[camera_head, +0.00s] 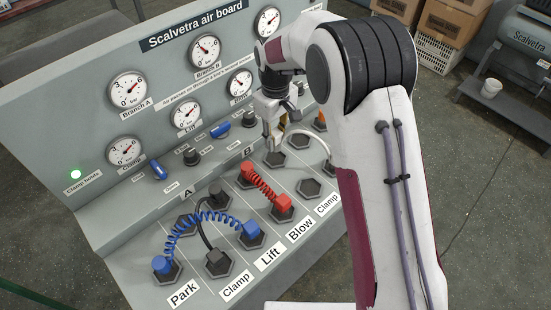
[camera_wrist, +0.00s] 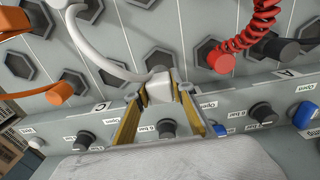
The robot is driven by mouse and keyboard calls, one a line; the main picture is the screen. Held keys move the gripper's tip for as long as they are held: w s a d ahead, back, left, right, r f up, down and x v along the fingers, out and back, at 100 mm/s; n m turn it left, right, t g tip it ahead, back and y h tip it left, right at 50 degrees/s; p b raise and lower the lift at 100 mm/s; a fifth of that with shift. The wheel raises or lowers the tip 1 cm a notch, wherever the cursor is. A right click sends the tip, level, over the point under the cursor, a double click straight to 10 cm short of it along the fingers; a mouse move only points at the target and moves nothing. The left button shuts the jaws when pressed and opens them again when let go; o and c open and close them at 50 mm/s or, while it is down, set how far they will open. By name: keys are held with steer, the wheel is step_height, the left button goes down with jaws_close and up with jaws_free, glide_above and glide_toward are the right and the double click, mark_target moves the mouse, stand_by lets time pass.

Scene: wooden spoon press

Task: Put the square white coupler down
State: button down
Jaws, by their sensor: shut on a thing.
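The square white coupler (camera_wrist: 160,90) sits between the two yellow fingers of my gripper (camera_wrist: 157,96) in the wrist view. My gripper is shut on it. A white hose (camera_wrist: 88,48) runs from the coupler up and to the left. The coupler is in front of a hexagonal socket (camera_wrist: 158,58) on the panel; whether it touches the socket I cannot tell. In the head view my gripper (camera_head: 275,138) is low over the sloping board near the B row, and the white hose (camera_head: 325,142) arcs to its right. The coupler is hard to make out there.
A red coiled hose (camera_head: 263,186) with red couplers is left of the gripper in the head view. A blue coiled hose (camera_head: 205,217) and a black hose (camera_head: 203,232) lie further left. An orange coupler (camera_wrist: 60,93) is nearby. An empty socket (camera_head: 309,187) shows. Gauges and knobs line the upright panel.

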steer(key=shift+f, duration=0.1)
steer(key=shift+f, duration=2.4)
steer(key=shift+f, duration=0.15)
steer(key=c, duration=1.7)
jaws_free()
steer(key=shift+r, duration=2.9)
steer(key=shift+r, duration=0.1)
